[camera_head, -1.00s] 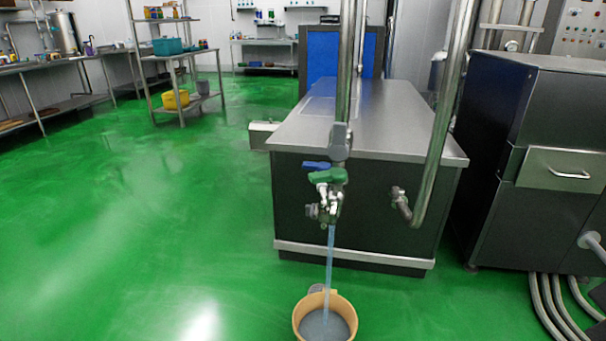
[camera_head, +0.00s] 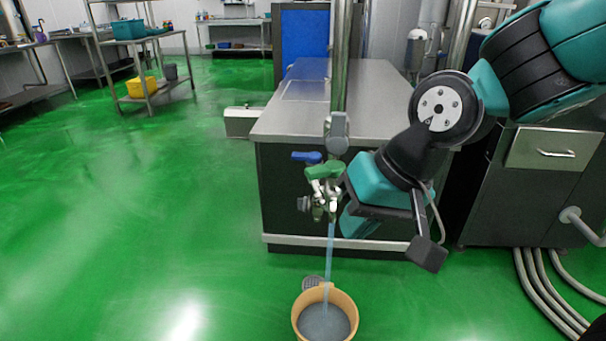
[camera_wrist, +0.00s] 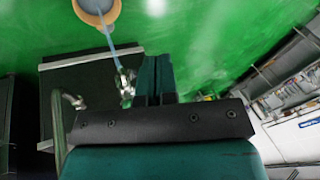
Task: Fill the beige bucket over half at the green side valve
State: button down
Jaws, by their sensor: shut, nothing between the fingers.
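The beige bucket (camera_head: 350,301) stands upright on the green floor below the valve. A thin bluish stream (camera_head: 330,255) runs from the green side valve (camera_head: 325,171) into it. Greyish liquid (camera_head: 324,323) covers the bucket's bottom, its surface below the rim; the exact level is hard to judge. In the wrist view the bucket (camera_wrist: 112,14) is cut off by the top edge, with the stream (camera_wrist: 107,38) entering it. My gripper (camera_wrist: 156,64) is shut and empty. It is right beside the valve (camera_wrist: 126,84); I cannot tell whether it touches the handle.
A blue-handled valve (camera_head: 306,157) sits just left of the green one on the vertical pipe (camera_head: 341,70). A steel-topped counter (camera_head: 380,95) stands behind. The floor at left is open.

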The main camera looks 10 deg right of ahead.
jog(key=w+d+f+m+t, duration=0.3)
jog(key=w+m, duration=0.5)
jog(key=w, duration=0.2)
jog(key=m+t+h, duration=0.3)
jog(key=m+t, duration=0.1)
jog(key=m, duration=0.4)
send_near(324, 177)
jog(key=w+a+f, duration=0.2)
jog(key=w+f, duration=0.1)
jog(key=f, duration=0.2)
jog(key=shift+w+a, duration=0.15)
jog(key=shift+w, duration=0.6)
jog(key=shift+w, duration=0.1)
